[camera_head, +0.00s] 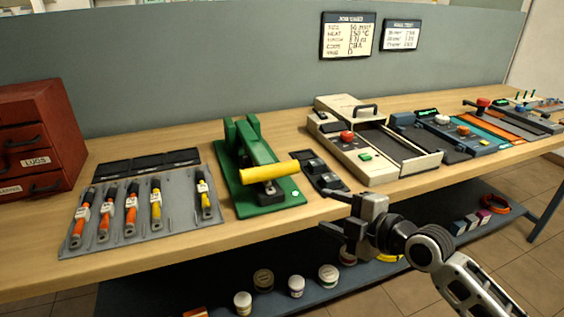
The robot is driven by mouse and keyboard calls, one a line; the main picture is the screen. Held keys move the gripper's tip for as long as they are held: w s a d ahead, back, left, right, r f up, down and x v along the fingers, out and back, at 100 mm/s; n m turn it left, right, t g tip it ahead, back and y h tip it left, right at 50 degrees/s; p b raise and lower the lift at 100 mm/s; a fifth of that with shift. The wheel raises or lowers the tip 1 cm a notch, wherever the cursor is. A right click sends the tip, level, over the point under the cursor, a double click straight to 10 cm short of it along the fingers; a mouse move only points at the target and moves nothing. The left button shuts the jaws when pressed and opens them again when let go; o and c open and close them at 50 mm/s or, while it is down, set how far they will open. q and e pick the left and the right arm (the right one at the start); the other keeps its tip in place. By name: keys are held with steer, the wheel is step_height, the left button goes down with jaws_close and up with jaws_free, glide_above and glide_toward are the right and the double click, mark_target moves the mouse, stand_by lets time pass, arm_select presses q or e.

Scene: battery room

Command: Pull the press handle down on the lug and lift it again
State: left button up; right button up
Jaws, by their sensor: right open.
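The green press (243,152) stands on the wooden bench, left of the middle. I cannot make out a lug in the press; the handle and frame cover much of the pressing area. My right gripper (335,212) is open and empty at the bench's front edge, right of and in front of the handle and apart from it. My left gripper is not in view.
A grey tray (180,216) with several orange and yellow cable pieces lies left of the press. A small black block (323,177) sits close on its right, before a beige machine (338,145). A red drawer cabinet (40,135) stands far left. A lower shelf holds jars (296,286).

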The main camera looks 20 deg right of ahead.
mark_target(283, 167)
step_height(283, 167, up, 5)
steer(key=w+d+n, duration=0.2)
steer(key=n, duration=0.1)
steer(key=shift+t+y, duration=0.3)
steer(key=shift+t, duration=0.1)
steer(key=p+x, duration=0.1)
steer(key=x, duration=0.4)
steer(key=p+x, duration=0.1)
steer(key=x, duration=1)
steer(key=shift+s+a+f+p, duration=0.2)
steer(key=shift+a+p, duration=0.05)
steer(key=shift+p, duration=0.15)
jaws_close()
